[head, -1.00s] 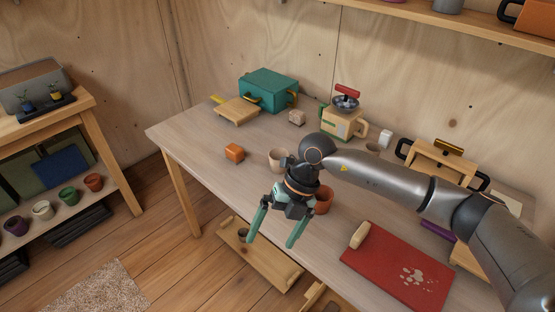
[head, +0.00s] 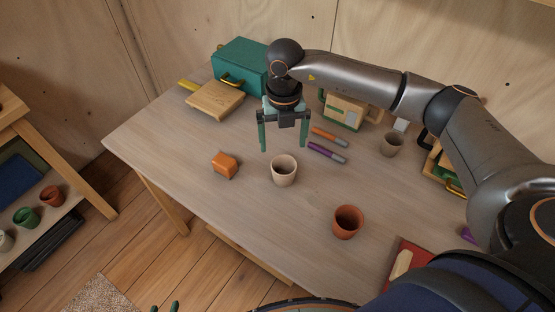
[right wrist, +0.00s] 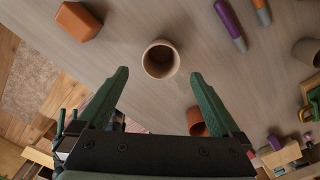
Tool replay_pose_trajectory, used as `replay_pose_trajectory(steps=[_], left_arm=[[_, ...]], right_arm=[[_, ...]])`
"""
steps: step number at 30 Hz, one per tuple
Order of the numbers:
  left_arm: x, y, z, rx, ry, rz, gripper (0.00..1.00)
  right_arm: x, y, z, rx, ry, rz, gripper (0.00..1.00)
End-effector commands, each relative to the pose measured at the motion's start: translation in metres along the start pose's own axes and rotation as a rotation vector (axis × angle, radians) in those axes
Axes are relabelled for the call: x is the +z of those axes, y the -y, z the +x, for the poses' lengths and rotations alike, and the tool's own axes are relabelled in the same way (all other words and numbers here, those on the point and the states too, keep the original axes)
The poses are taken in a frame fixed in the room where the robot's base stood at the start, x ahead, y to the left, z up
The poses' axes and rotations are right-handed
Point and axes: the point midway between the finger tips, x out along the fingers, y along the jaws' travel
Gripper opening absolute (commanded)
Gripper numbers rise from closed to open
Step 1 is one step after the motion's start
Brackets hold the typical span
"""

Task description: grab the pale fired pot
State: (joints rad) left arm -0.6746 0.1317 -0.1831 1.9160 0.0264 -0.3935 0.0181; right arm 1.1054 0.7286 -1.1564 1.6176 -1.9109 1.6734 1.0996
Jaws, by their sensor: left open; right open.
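The pale fired pot (head: 284,172) is a cream cup standing upright on the table in the head view. It also shows in the right wrist view (right wrist: 160,62), just beyond the fingertips and centred between them. My right gripper (head: 283,148) is open and empty, pointing down above and slightly behind the pot, apart from it. Its two green fingers also show in the right wrist view (right wrist: 159,77). My left gripper (head: 165,307) shows only its green fingertips at the bottom edge of the head view, apart and far from the pot.
An orange block (head: 225,165) sits left of the pot, a terracotta pot (head: 347,222) front right, a grey-brown pot (head: 391,146) right. Orange (head: 330,137) and purple (head: 327,153) markers lie close behind right. A wooden board (head: 215,99) and teal box (head: 241,66) stand further back.

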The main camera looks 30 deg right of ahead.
Motion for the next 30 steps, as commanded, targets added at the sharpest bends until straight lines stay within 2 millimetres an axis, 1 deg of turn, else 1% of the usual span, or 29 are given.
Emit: replay_pose_trajectory(steps=[1, 6, 9, 16, 21, 24, 27, 30], left_arm=[[0.001, 0.000, -0.002, 0.001, 0.004, 0.000, 0.50], [0.001, -0.001, -0.004, 0.001, 0.009, -0.001, 0.50], [0.001, -0.001, -0.005, 0.001, 0.009, -0.001, 0.50], [-0.002, -0.002, -0.007, 0.002, 0.010, -0.001, 0.50], [-0.005, -0.002, -0.010, 0.002, 0.010, -0.001, 0.50], [-0.005, -0.002, -0.010, 0.002, 0.010, -0.001, 0.50], [-0.006, -0.002, -0.010, 0.002, 0.009, -0.001, 0.50], [-0.006, -0.002, -0.010, 0.002, 0.008, -0.001, 0.50]], right_arm=[[-0.001, 0.000, 0.009, -0.002, -0.004, 0.000, 1.00], [-0.002, 0.000, 0.041, -0.002, -0.005, 0.000, 1.00], [-0.001, 0.000, 0.055, -0.001, -0.004, 0.000, 1.00], [-0.002, 0.001, 0.072, 0.000, -0.004, -0.001, 1.00], [-0.005, 0.002, 0.098, 0.000, -0.004, 0.000, 1.00], [-0.004, 0.002, 0.110, 0.001, -0.003, -0.001, 1.00], [-0.004, 0.002, 0.115, 0.001, -0.002, -0.002, 1.00], [-0.004, 0.002, 0.116, 0.002, -0.001, -0.002, 1.00]])
